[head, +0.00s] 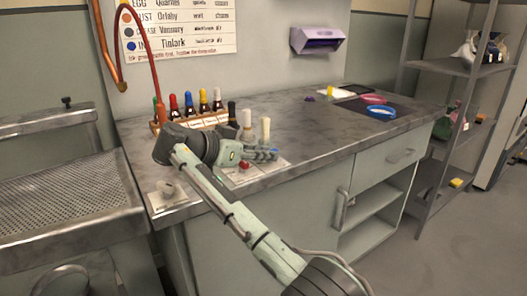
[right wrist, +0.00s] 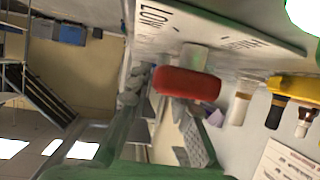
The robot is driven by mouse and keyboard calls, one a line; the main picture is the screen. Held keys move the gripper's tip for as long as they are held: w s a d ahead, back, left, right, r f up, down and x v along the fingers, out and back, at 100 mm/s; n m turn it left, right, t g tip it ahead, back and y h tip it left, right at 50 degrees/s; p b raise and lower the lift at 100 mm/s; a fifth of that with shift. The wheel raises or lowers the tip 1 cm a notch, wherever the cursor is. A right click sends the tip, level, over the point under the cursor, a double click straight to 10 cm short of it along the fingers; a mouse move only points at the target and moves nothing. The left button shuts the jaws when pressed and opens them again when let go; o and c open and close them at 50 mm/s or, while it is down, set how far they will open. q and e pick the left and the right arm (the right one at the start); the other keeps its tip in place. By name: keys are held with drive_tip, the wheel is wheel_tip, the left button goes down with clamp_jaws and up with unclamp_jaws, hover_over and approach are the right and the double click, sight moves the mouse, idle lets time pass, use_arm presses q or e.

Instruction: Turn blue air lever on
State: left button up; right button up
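My right gripper (head: 262,153) is low over the front edge of the grey worktop, above a white plate (head: 278,168). A small blue part (head: 275,151), possibly the blue lever, shows right at its fingertips; I cannot tell whether they touch. A red handle (head: 245,164) sits on the plate just below the gripper. In the right wrist view the red handle (right wrist: 187,83) is large, in front of a lettered white plate (right wrist: 225,28); no blue lever is clear there. The finger opening is hidden. My left gripper is not in view.
A rack of bottles with coloured caps (head: 200,121) stands behind the gripper, with pale bottles (head: 266,130) close by. Another white plate with a fitting (head: 168,194) is at the front left. Pink and blue rings (head: 382,112) lie far right. The worktop's right middle is clear.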

drive_tip(key=shift+o, duration=1.3)
drive_tip(key=shift+r, duration=0.2)
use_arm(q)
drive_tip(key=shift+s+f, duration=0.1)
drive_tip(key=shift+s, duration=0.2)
use_arm(e)
wheel_tip(320, 180, up, 10)
drive_tip(key=shift+f, duration=0.15)
